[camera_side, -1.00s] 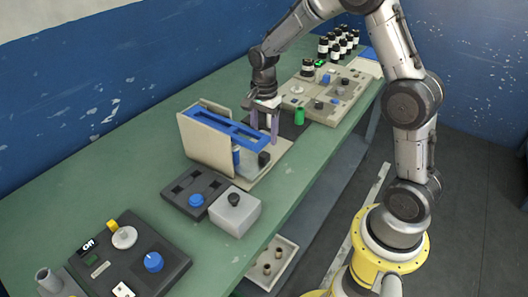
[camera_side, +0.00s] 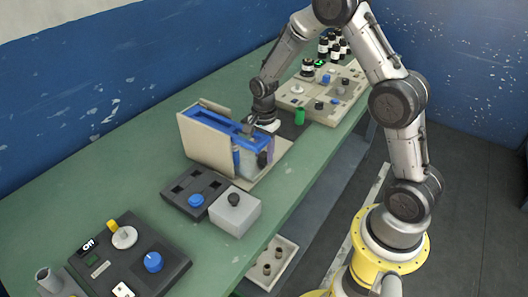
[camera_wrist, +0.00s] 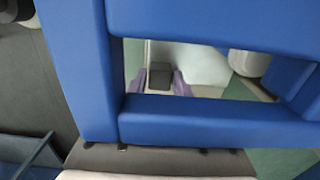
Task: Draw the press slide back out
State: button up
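The press is a beige upright housing (camera_side: 203,145) with a blue frame (camera_side: 215,119) on top. A small black knob (camera_side: 263,159) stands low at its front right. In the wrist view the blue frame (camera_wrist: 215,125) fills the foreground, and a dark block (camera_wrist: 160,77), likely the slide's knob, shows through its opening. My gripper (camera_wrist: 160,82) has its purple fingers apart, one on each side of this block. Whether they touch it I cannot tell. In the side view my fingers are largely hidden behind the blue frame.
A black panel with a blue knob (camera_side: 196,200) and a grey box with a black knob (camera_side: 235,212) stand in front of the press. The green bench is clear at the left.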

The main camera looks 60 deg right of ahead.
grip_shut()
dwell(1.1)
